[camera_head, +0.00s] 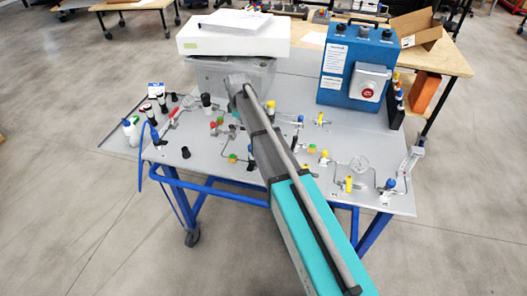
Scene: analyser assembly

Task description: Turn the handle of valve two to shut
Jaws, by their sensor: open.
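The panel (275,185) is a grey tabletop on a blue frame with several small valves and thin tubing. On its right half are yellow handles, one near the front (348,183), one in the middle (324,156) and one farther back (319,118). Round green-and-orange knobs sit at the middle right (312,148) and left of my arm (232,158). A red handle (173,112) is at the left. No readable label shows which is valve two. My arm crosses the panel's middle and hides part of it. My gripper cannot be made out beyond the arm's far end.
A blue box with a red button (367,92) stands at the back right. A grey case (205,76) under a white box (230,40) stands at the back left. A gauge (359,163) and a glass tube (410,160) stand at the right. Bottles (131,128) are at left.

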